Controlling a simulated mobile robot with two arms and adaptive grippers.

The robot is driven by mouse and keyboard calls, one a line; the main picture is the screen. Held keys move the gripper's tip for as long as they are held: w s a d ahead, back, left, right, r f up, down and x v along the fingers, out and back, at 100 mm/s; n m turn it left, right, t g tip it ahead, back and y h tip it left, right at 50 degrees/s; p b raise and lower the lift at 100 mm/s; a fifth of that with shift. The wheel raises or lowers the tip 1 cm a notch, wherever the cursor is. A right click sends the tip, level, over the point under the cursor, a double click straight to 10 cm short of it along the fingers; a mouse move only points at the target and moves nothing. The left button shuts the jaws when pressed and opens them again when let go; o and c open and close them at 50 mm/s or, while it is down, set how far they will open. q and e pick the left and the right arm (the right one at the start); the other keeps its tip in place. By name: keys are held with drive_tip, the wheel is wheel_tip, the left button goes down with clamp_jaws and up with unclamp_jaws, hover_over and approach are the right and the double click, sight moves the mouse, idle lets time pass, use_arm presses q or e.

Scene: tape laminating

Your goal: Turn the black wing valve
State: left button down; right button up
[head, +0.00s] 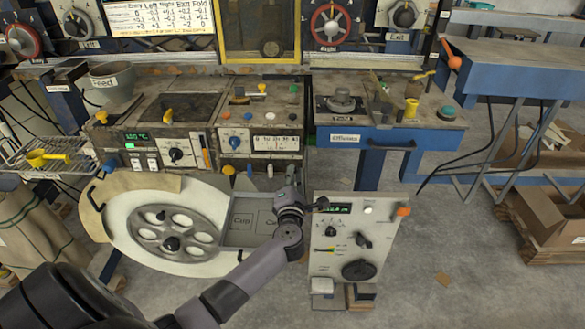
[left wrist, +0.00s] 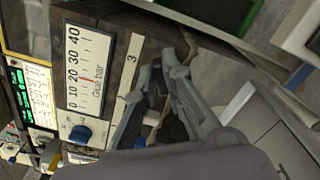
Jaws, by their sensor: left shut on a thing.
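My left gripper (head: 291,190) reaches to the front edge of the control bench, just below the gauge. In the left wrist view the fingers (left wrist: 163,76) are closed in on a dark part beside the label "3". I take this part to be the black wing valve; it is mostly hidden by the fingers, and its angle cannot be told. The gas gauge (left wrist: 84,73) beside it has a scale from 0 to 40, with a red needle a little below 20. My right gripper is not in view.
A grey control box (head: 345,285) with black knobs stands just right of my gripper. A large white wheel (head: 125,225) and a tray marked "Cup" (head: 240,232) lie to the left. A blue knob (left wrist: 80,135) is near the gauge.

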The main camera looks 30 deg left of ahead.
use_arm(q)
drive_tip(key=shift+m+p, duration=3.1)
drive_tip(key=shift+m, duration=0.2)
drive_tip(key=shift+f, duration=0.1)
drive_tip(key=c, duration=1.7)
unclamp_jaws()
